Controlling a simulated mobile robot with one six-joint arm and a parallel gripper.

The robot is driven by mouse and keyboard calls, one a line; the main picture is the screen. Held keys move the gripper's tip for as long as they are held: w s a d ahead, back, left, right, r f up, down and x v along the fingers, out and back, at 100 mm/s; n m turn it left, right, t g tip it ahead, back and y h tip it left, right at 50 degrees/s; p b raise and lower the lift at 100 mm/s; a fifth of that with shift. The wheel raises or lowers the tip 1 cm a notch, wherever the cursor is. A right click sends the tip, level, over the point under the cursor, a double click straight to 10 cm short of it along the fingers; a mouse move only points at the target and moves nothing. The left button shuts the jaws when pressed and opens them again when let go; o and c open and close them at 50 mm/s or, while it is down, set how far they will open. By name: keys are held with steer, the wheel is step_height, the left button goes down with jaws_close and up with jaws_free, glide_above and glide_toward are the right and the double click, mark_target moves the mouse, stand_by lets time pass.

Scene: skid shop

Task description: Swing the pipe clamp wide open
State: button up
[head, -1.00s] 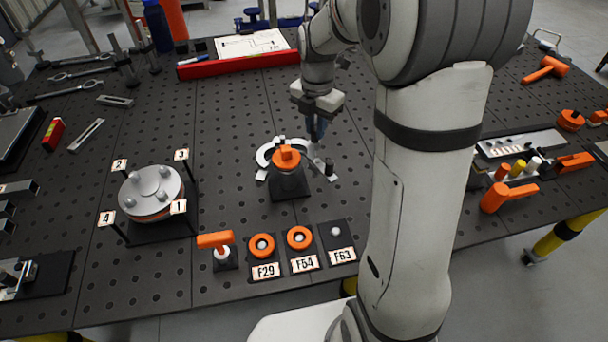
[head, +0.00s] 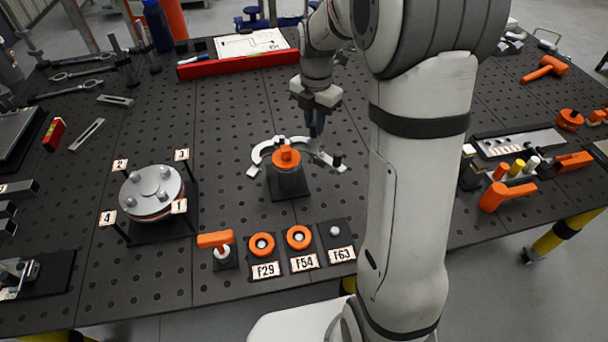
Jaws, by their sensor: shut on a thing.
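The pipe clamp (head: 262,153) is a pale metal ring in two curved halves, behind and beside a grey upright pipe (head: 288,180) with an orange top (head: 286,157). Its halves are spread apart, with the gap toward the front. The right half (head: 325,159) reaches out to the right and has a dark knob (head: 337,160) near its end. My gripper (head: 316,130) points down over the right half, behind and right of the pipe, and is shut on that half. The fingertips are small, and their exact contact is hard to see.
My own arm covers the table right of the clamp. In front stand an orange-handled valve (head: 215,240) and tagged orange rings (head: 262,245). A round flange (head: 152,190) with numbered tags is at left. The table around the clamp is clear.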

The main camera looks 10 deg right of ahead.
steer(key=shift+w+a, duration=0.15)
steer(key=shift+w, duration=0.6)
steer(key=shift+w+a+p, duration=0.2)
steer(key=shift+w+p, duration=0.25)
steer(key=shift+w, duration=0.45)
steer(key=o, duration=1.1)
steer(key=shift+c, duration=0.2)
steer(key=shift+r, duration=0.1)
step_height(320, 180, up, 7)
steer(key=p, duration=0.5)
